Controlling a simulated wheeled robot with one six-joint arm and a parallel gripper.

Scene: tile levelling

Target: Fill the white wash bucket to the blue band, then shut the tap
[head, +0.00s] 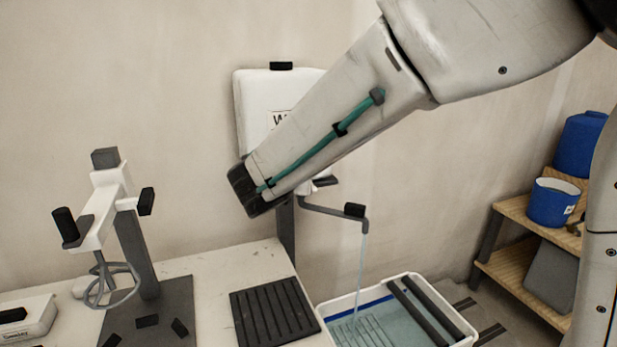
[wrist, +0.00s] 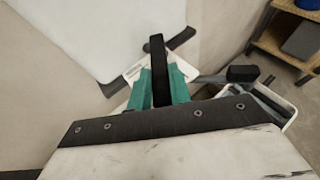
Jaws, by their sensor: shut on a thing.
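The white wash bucket (head: 452,314) stands at the lower middle right, with rollers across its top. Its blue band (head: 372,301) shows along the inside back wall, above the water surface (head: 400,322). A stream of water (head: 360,275) falls from the tap's spout (head: 366,226) into the bucket. In the wrist view my gripper (wrist: 160,88) has its teal fingers shut on an upright black handle (wrist: 157,60), which looks like the tap's lever. In the head view my arm hides the fingers and most of the tap.
A white tank (head: 252,105) hangs on the wall behind my arm. A mixer stand (head: 135,235) and black ribbed mat (head: 275,308) are on the bench at left. A wooden shelf (head: 515,268) with blue buckets (head: 553,202) stands at right.

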